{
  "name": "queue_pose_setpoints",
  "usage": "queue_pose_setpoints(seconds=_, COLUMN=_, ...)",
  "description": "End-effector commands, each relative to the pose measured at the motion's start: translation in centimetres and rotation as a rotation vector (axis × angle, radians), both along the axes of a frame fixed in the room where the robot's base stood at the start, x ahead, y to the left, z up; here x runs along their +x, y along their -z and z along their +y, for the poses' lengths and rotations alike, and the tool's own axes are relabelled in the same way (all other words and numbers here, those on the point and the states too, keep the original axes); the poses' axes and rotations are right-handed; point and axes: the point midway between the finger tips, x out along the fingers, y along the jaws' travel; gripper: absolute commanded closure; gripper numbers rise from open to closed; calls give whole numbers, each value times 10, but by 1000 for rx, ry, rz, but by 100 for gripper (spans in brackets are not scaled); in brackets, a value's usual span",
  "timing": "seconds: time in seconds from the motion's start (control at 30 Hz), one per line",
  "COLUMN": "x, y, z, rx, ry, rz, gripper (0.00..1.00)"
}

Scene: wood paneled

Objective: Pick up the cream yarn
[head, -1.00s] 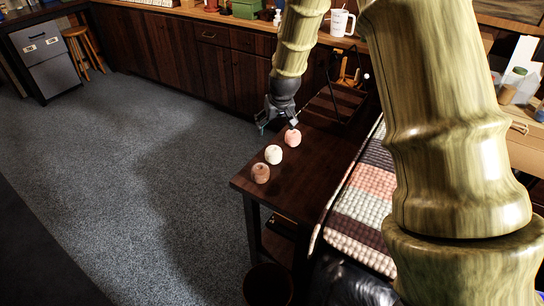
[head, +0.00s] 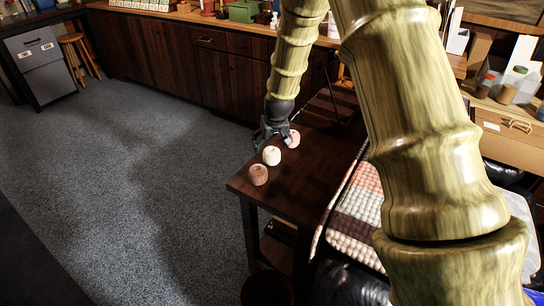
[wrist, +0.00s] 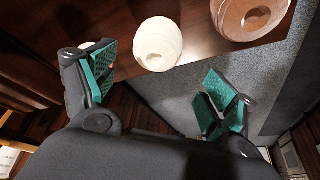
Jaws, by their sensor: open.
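The cream yarn (head: 272,156) is a small round ball on the dark wooden table, the middle one of three in a row. In the wrist view the cream yarn (wrist: 158,44) shows whole, ahead of the gap between my fingers and nearer the left one. My gripper (head: 267,138) is open and empty, just behind and beside the cream yarn in the head view. Its teal finger pads are spread wide in the wrist view (wrist: 160,88). Whether a finger touches any yarn I cannot tell.
A brown yarn (head: 258,175) sits on the near side of the cream one.

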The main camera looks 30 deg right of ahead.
Motion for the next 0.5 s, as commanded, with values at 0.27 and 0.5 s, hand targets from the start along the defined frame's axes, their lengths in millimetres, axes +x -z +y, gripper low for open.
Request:
queue_pose_setpoints(seconds=0.27, x=5, y=12, z=-2, rx=0, ry=0, rz=0, gripper=15)
queue_pose_setpoints(seconds=0.5, x=9, y=34, z=-8, rx=1, ry=1, rz=2, gripper=15)
